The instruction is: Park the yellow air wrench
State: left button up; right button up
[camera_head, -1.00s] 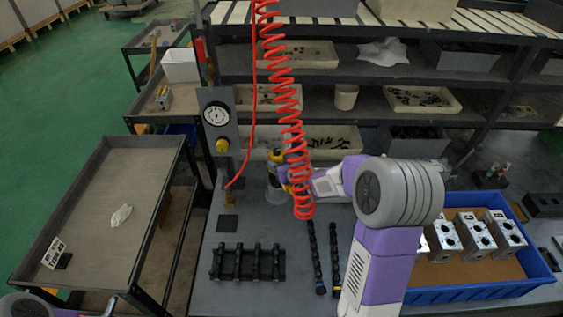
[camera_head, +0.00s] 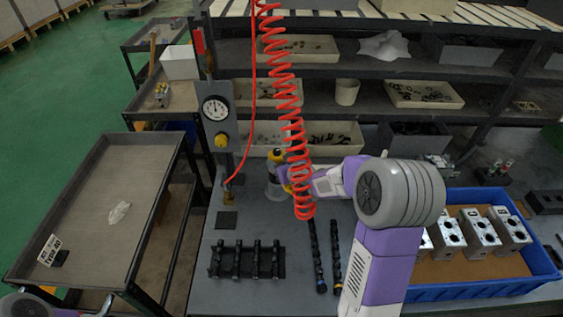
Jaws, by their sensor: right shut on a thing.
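The yellow air wrench (camera_head: 276,155) is at the back of the grey workbench, partly hidden behind the red coiled hose. My right gripper (camera_head: 287,178) is shut on the wrench, reaching in from the right; its fingers are largely hidden by the coil. A pale round holder (camera_head: 273,189) shows just under the wrench. I cannot tell whether the wrench sits in it or is just above it. Only part of my left arm shows at the lower left corner; its gripper is out of view.
The red coiled hose (camera_head: 290,105) hangs in front of the wrench. A gauge post (camera_head: 215,108) stands left of it. A black rack (camera_head: 247,261) and dark shafts (camera_head: 317,260) lie in front. A blue crate (camera_head: 480,292) with metal valve blocks (camera_head: 480,230) is at right.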

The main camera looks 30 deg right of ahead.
jog(key=shift+w+f+b, duration=0.1)
jog(key=shift+b, duration=0.2)
jog(key=o, duration=1.5)
jog(key=shift+s+f, duration=0.2)
jog(key=shift+f, duration=0.15)
jog(key=shift+r+p+v, duration=0.2)
jog(key=shift+p+v, duration=0.35)
jog(key=shift+v, duration=3.25)
jog(key=shift+w, duration=0.1)
